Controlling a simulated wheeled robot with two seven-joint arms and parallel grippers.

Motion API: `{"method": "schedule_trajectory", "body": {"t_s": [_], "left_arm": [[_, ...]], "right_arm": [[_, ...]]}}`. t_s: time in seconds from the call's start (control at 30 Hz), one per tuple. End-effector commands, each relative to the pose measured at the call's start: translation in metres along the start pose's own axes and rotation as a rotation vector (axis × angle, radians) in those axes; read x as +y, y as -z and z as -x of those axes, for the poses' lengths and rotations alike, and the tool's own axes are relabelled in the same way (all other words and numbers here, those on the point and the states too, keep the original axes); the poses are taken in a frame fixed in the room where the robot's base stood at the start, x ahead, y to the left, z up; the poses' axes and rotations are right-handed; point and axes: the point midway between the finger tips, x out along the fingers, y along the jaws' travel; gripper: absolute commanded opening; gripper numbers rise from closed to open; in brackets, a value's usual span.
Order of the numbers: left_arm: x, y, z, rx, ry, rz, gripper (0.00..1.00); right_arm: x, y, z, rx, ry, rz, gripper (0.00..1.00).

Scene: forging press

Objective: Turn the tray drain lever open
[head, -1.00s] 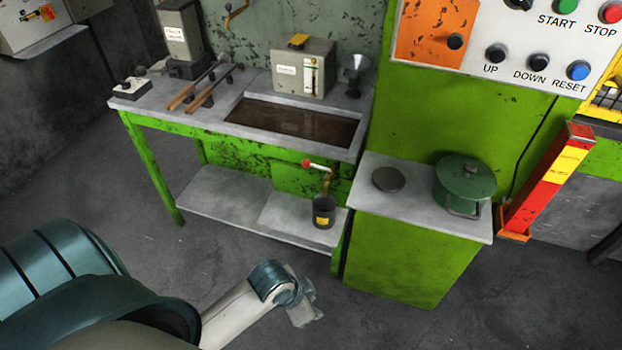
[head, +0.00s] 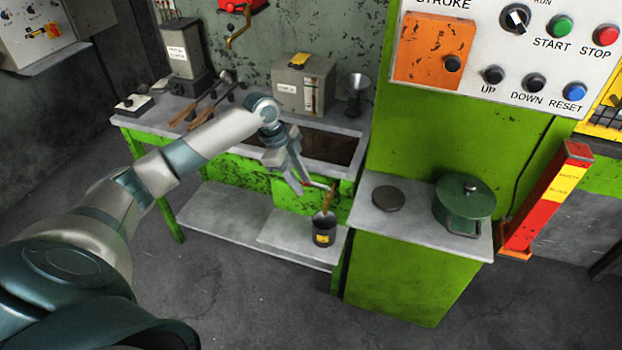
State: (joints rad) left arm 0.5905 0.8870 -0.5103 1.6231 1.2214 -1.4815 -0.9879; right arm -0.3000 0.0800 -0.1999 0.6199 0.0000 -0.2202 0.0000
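The tray (head: 335,166) is a recess with dark brown contents in the green bench. Its drain lever (head: 320,186) sticks out from the bench front below the tray, above a brass spout (head: 329,199). The lever's red end is mostly hidden by my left gripper (head: 302,179). My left gripper points down at that end, in front of the bench, close to or touching it. I cannot tell whether its fingers are open or closed around it. My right gripper is not in view.
A black bucket (head: 323,230) stands on the lower shelf (head: 230,222) under the spout. Wooden-handled tools (head: 197,112) and a grey box (head: 302,88) are on the bench. A green cabinet (head: 410,270) with a green pot (head: 464,207) stands to the right.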

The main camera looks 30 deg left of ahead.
Motion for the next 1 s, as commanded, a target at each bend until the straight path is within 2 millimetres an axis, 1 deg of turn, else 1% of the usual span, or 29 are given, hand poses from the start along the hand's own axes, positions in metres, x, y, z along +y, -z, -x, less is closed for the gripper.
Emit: {"method": "schedule_trajectory", "body": {"t_s": [0.03, 0.1, 0.2, 0.3, 0.43, 0.73, 0.87, 1.0], "left_arm": [[-0.017, -0.009, 0.023, 0.005, 0.015, -0.004, 0.28], [-0.033, -0.018, 0.049, 0.022, 0.029, -0.013, 0.28], [-0.049, -0.026, 0.077, 0.042, 0.046, -0.023, 0.28], [-0.057, -0.032, 0.094, 0.057, 0.058, -0.028, 0.28], [-0.06, -0.033, 0.101, 0.064, 0.062, -0.03, 0.28], [-0.06, -0.033, 0.1, 0.064, 0.062, -0.03, 0.28], [-0.06, -0.033, 0.097, 0.064, 0.061, -0.03, 0.28], [-0.06, -0.032, 0.088, 0.063, 0.059, -0.03, 0.28]], "right_arm": [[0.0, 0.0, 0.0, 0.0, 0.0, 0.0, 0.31], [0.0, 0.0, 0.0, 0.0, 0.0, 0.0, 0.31], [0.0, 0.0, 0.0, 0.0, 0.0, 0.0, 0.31], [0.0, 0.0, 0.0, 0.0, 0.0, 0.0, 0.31], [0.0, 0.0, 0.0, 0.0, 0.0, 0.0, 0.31], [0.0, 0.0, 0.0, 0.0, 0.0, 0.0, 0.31], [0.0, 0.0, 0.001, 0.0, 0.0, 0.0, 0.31], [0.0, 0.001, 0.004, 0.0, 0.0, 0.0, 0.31]]}}
